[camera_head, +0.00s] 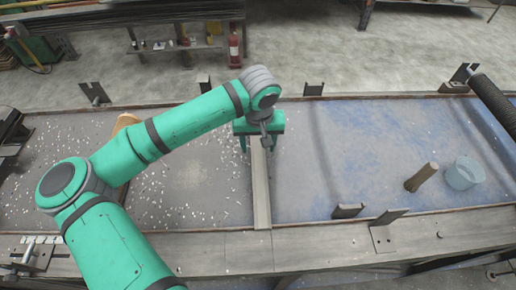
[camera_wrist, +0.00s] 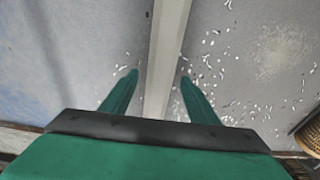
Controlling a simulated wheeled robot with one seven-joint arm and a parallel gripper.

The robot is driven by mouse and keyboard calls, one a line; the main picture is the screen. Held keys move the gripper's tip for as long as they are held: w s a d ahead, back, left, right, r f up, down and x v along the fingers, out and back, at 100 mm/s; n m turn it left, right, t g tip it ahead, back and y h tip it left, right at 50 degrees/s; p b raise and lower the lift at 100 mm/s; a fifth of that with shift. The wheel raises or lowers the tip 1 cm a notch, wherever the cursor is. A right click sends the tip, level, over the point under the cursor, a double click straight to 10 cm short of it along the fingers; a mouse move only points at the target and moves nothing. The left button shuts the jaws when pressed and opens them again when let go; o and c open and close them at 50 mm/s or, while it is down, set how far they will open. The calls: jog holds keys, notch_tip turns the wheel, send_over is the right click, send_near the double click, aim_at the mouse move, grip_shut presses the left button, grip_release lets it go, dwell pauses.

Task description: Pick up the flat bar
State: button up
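A long grey bar, which looks like the flat bar (camera_head: 261,192), runs from under my gripper (camera_head: 258,148) towards the front edge of the table in the head view. In the wrist view the bar (camera_wrist: 167,45) runs up the middle of the picture, between the two green fingers. My gripper (camera_wrist: 159,77) is open, with one finger on each side of the bar and a gap on both sides. I cannot tell how far the fingertips are above the table. The bar's far end is hidden by my gripper and arm.
The table (camera_head: 310,175) has small pale scraps on its left half. A brown bundle (camera_head: 421,177) and a pale blue cup (camera_head: 464,174) stand at the right. A wicker-like object (camera_wrist: 309,131) is partly behind my arm. Upright brackets (camera_head: 348,211) line the table edges. The middle right is clear.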

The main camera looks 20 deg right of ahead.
grip_shut()
jog(key=shift+r, duration=0.1)
jog(key=shift+r, duration=0.1)
